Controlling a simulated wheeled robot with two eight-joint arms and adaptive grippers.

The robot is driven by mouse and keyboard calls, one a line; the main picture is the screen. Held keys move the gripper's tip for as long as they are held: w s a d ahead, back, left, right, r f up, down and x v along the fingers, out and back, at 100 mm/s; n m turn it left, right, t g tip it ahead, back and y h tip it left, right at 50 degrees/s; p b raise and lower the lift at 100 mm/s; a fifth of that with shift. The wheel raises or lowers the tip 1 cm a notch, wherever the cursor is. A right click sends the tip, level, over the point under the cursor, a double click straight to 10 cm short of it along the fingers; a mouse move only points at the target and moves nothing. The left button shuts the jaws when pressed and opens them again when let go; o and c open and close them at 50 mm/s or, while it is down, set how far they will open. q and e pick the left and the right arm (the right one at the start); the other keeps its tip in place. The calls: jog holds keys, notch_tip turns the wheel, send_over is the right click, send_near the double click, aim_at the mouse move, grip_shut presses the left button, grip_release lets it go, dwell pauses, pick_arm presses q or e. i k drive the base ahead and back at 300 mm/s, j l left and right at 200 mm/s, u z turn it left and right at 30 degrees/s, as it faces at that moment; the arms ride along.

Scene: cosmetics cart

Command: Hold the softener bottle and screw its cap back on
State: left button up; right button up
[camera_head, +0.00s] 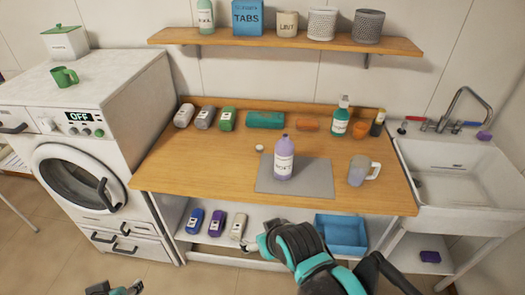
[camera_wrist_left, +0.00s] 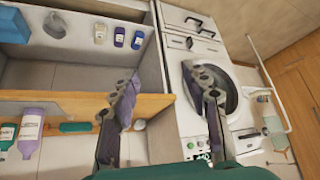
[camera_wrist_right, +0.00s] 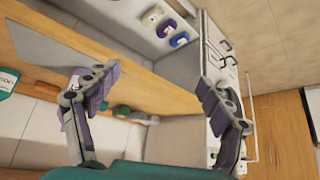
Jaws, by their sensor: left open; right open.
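The softener bottle (camera_head: 284,160), lilac with a white label, stands upright on a grey mat (camera_head: 268,182) on the wooden counter. It also shows at the left of the left wrist view (camera_wrist_left: 32,125). A small white round piece (camera_head: 259,147), which looks like the cap, lies on the counter left of the bottle. My left gripper (camera_head: 112,290) is low at the bottom left, well away from the bottle; its fingers are open and empty in its wrist view (camera_wrist_left: 162,80). My right gripper (camera_head: 250,245) is in front of the counter, apart from the bottle, open and empty (camera_wrist_right: 150,85).
A grey mug (camera_head: 362,170) stands right of the mat. A blue bin (camera_head: 345,235) sits on the lower shelf. A washer (camera_head: 90,180) stands left and a sink (camera_head: 460,180) right.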

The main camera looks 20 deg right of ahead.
aim_at(284, 154)
jog(key=i+z, duration=0.35)
jog(key=i+j+z, duration=0.2)
jog(key=i+z, duration=0.15)
jog(key=i+j+z, duration=0.35)
jog(key=l, duration=0.1)
